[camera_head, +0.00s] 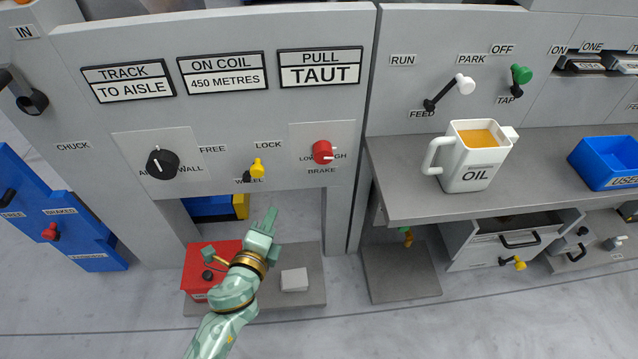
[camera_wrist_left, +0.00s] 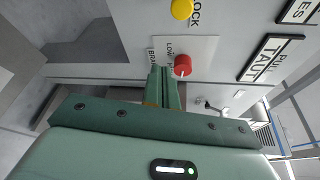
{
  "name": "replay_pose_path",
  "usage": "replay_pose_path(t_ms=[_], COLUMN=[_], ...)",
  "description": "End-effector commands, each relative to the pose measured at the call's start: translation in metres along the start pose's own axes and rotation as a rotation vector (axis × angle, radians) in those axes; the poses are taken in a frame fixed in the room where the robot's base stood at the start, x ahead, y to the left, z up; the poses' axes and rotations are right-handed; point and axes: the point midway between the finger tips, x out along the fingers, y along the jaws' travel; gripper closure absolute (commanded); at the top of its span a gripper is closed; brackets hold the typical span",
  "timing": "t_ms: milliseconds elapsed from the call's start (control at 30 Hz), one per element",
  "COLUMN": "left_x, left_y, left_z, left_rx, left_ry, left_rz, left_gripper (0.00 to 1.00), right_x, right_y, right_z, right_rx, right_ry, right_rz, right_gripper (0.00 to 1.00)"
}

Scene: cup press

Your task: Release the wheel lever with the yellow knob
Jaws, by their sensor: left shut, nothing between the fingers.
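The wheel lever with the yellow knob (camera_head: 257,168) is on the grey panel above the WHEEL label. Its knob leans up and right from its dark base, toward the LOCK side, with FREE at its left. The yellow knob also shows at the top edge of the left wrist view (camera_wrist_left: 182,9). My left gripper (camera_head: 270,213) is below the lever and apart from it, its fingers pointing up toward the panel. In the left wrist view its fingers (camera_wrist_left: 163,72) are together and hold nothing. My right gripper is not in view.
The red BRAKE knob (camera_head: 323,152) is right of the lever, and a black dial (camera_head: 162,163) is at its left. Below my left gripper are a red box (camera_head: 200,262) and a white block (camera_head: 294,280) on a low shelf. A white oil jug (camera_head: 472,158) stands on the right counter.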

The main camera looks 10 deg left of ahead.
Motion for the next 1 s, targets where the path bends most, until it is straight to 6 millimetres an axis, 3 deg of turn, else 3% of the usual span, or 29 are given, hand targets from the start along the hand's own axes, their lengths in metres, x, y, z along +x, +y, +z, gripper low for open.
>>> replay_pose_path(t_ms=[133,467,667,1000], left_x=[0.005,0.009,0.039,0.107], left_y=[-0.011,-0.011,-0.011,-0.011], left_z=[0.002,0.002,0.002,0.005], left_rx=[0.042,0.038,0.038,0.039], left_ry=[-0.006,-0.005,-0.004,-0.004], left_rz=[-0.033,-0.031,-0.031,-0.027], left_gripper=[1.0,1.0,1.0,1.0], right_x=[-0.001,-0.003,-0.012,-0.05], right_y=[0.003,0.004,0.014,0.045], right_z=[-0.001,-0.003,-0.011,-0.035], right_rx=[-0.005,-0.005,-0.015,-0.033], right_ry=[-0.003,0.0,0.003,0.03], right_rz=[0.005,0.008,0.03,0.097], right_gripper=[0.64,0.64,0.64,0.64])
